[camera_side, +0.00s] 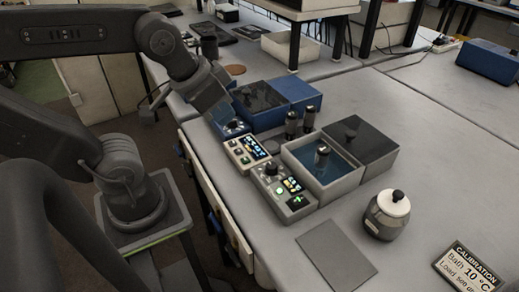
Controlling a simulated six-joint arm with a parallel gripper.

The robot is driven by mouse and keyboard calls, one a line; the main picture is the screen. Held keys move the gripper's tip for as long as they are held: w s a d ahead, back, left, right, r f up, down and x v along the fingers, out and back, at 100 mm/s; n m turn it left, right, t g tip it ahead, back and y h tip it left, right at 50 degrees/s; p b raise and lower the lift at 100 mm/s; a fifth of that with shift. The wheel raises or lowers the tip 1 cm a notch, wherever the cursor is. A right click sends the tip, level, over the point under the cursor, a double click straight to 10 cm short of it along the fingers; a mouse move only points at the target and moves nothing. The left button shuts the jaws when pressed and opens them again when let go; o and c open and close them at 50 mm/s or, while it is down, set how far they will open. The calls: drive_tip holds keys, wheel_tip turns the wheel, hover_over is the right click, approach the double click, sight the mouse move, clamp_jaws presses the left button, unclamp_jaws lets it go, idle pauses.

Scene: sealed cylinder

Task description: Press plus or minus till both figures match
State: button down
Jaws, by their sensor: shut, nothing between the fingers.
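My gripper (224,121) is shut and empty, pointing down close to a small blue control box (236,129); I cannot tell whether it touches it. A pale control box (246,153) with a lit display stands just in front of it. A grey control box (284,192) with a dark knob, a lit display and a green plus button (296,199) stands nearest the camera. A green light also shows on its left part. The figures on the displays are too small to read, and I cannot make out a minus button.
An open grey bath (349,183) holds blue liquid and a dark-topped cylinder (322,154). Dark bottles (291,124) stand behind it. A lidded jar (388,208), a grey mat (336,254) and a calibration sign reading "Bath 10 °C" (467,270) lie to the right.

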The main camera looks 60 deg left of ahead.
idle(0.7)
drive_tip(key=w+a+r+m+t+y, duration=0.2)
drive_tip(key=w+a+m+t, duration=0.1)
drive_tip(key=w+a+m, duration=0.3)
drive_tip(key=w+a+r+m+t+y, duration=0.2)
drive_tip(key=w+a+m+t+y, duration=0.15)
drive_tip(key=w+a+m, duration=0.2)
drive_tip(key=m+g+h, duration=0.6)
drive_tip(key=m+h, duration=0.7)
drive_tip(key=m, duration=1.2)
hover_over(232, 141)
wheel_tip(232, 141, down, 10)
drive_tip(key=shift+r+y, duration=0.2)
drive_tip(key=shift+y, duration=0.05)
drive_tip(key=shift+f, duration=0.1)
drive_tip(key=shift+f, duration=4.3)
